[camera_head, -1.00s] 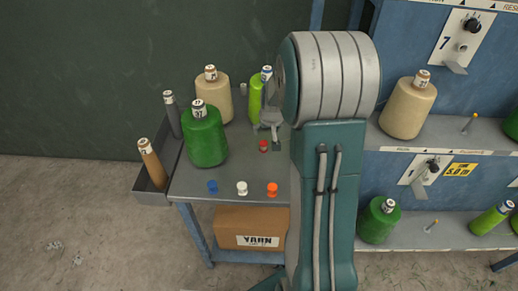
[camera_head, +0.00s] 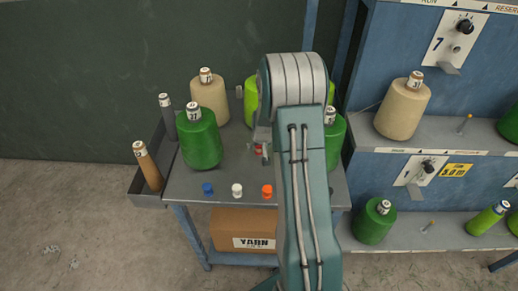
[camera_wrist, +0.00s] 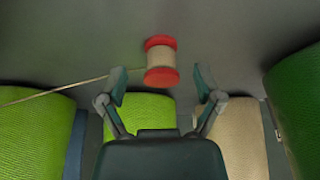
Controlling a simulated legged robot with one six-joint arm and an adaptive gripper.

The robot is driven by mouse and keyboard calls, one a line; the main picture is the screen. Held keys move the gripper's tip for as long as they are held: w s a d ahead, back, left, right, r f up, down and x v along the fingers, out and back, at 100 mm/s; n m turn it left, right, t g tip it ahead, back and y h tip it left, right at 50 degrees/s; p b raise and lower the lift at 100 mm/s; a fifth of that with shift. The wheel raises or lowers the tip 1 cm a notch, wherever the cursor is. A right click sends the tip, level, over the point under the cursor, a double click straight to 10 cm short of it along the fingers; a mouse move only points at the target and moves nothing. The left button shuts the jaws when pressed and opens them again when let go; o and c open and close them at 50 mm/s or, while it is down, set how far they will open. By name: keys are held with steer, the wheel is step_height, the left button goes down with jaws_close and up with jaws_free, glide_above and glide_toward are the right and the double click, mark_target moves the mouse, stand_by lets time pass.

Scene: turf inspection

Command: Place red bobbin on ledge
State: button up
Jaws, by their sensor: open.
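The red bobbin (camera_head: 258,149) stands on the grey table, partly hidden by my arm in the head view. In the wrist view the red bobbin (camera_wrist: 160,61) has red ends and a pale wound middle. My gripper (camera_wrist: 160,80) is open, with one finger on each side of the bobbin's lower end and gaps between. Most of the bobbin lies beyond the fingertips. In the head view my gripper (camera_head: 262,138) is small and partly covered by my arm. Small metal ledges jut below the machine's upper panel (camera_head: 447,69) and lower panel (camera_head: 414,191); which one is meant I cannot tell.
Blue (camera_head: 207,189), white (camera_head: 237,190) and orange (camera_head: 267,191) bobbins line the table's front. Green (camera_head: 200,140), beige (camera_head: 209,101) and lime (camera_head: 251,101) cones stand around my gripper. The blue machine (camera_head: 437,115) with cones on shelves is at the right.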

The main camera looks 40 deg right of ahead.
mark_target(259, 147)
steer(key=shift+w+f, duration=0.15)
steer(key=shift+f, duration=0.2)
steer(key=c, duration=1.1)
steer(key=shift+r, duration=0.1)
steer(key=shift+r, duration=0.3)
steer(key=v, duration=0.3)
steer(key=shift+w+r, duration=0.25)
steer(key=s+a+r, duration=0.4)
steer(key=s, duration=0.1)
steer(key=s+a+r, duration=0.5)
steer(key=shift+a, duration=0.1)
